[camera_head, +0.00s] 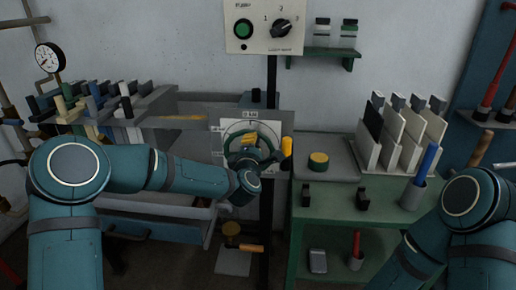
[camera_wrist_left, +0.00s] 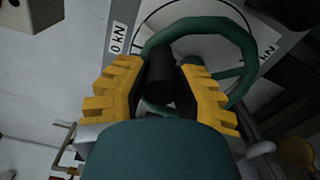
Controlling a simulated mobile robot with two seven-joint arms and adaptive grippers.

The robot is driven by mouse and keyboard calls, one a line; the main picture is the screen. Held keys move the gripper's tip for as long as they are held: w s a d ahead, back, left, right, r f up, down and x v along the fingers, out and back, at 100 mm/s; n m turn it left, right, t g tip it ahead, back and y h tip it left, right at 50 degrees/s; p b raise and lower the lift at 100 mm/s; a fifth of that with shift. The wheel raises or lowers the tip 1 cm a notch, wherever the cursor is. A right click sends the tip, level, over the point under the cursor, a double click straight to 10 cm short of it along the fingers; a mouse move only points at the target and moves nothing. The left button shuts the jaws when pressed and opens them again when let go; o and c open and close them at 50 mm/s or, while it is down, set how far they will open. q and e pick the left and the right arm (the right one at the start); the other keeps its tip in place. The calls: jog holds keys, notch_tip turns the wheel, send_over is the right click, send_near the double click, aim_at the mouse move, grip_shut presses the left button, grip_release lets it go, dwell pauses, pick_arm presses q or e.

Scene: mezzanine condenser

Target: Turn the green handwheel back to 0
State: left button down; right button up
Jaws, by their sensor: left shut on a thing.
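The green handwheel (camera_head: 268,141) is mounted on a pale dial plate (camera_head: 284,126) in the middle of the head view, partly hidden by my left gripper (camera_head: 249,142). In the left wrist view its green rim (camera_wrist_left: 205,29) curves past the fingers. The yellow fingers of my left gripper (camera_wrist_left: 160,82) are shut on the wheel's black knob (camera_wrist_left: 160,68), one on each side. Small labels (camera_wrist_left: 116,38) sit on the plate by the dial; I cannot read the wheel's position surely. My right gripper is out of view; only my right arm shows at the lower right.
A green bench (camera_head: 345,213) at the right holds a tray (camera_head: 334,145), a rack of panels (camera_head: 410,130) and a grey cup (camera_head: 413,194). A switch panel (camera_head: 263,30) hangs above. Tools crowd the left.

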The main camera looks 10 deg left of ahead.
pick_arm(q)
jog(key=shift+w+a+r+n, duration=0.1)
jog(key=shift+a+r+n, duration=0.1)
jog(key=shift+a+n, duration=0.45)
jog(key=shift+a+r+n, duration=0.2)
jog(key=shift+a+n, duration=0.15)
jog(key=shift+n, duration=0.6)
jog(key=c, duration=0.7)
grip_release()
jog(key=shift+f, duration=0.15)
jog(key=s, duration=1.2)
